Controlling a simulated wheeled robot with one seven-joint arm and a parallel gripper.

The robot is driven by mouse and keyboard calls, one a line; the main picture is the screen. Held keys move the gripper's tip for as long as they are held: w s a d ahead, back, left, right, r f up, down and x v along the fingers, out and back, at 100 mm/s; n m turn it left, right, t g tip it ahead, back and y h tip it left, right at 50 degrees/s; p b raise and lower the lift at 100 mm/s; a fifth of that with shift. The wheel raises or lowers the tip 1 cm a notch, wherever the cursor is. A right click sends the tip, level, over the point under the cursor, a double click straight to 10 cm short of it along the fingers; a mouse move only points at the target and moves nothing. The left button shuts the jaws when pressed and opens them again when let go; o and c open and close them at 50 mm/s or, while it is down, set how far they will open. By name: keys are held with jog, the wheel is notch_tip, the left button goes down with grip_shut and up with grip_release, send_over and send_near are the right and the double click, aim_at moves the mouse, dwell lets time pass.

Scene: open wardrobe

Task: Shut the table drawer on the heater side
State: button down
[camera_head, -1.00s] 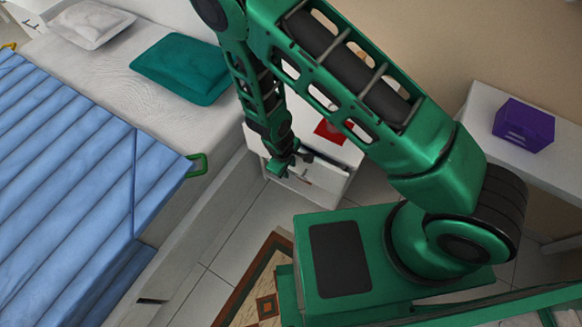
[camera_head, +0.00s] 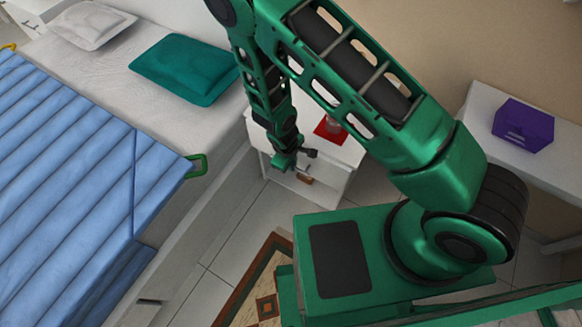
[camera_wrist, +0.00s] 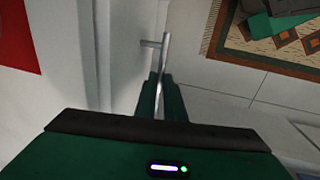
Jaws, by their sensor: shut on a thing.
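The white bedside table (camera_head: 335,177) stands beyond my base, beside the bed. In the head view my arm covers part of its front. My gripper (camera_head: 283,164) is at the table's front. In the wrist view its two green fingers (camera_wrist: 161,90) are shut on a metal bar handle (camera_wrist: 165,48) on the white drawer front (camera_wrist: 128,60). The drawer front looks close to the table body, with no wide opening visible. I cannot tell whether it is fully flush. No heater is recognisable.
A red item (camera_head: 331,132) lies on the tabletop, with a small object on it. The bed (camera_head: 75,175) with blue cover is at left. A white desk (camera_head: 482,105) with a purple box (camera_head: 523,125) is at right. A patterned rug (camera_head: 262,290) lies on the tiled floor.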

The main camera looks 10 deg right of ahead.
jog(key=shift+w+d, duration=0.65)
jog(key=shift+w, duration=0.2)
jog(key=c, duration=1.8)
grip_release()
jog(key=shift+c, duration=0.2)
notch_tip(320, 180, up, 10)
jog(key=s+a, duration=0.1)
jog(key=shift+s+a+r, duration=0.15)
jog(key=shift+s+r, duration=0.1)
jog(key=shift+s, duration=0.1)
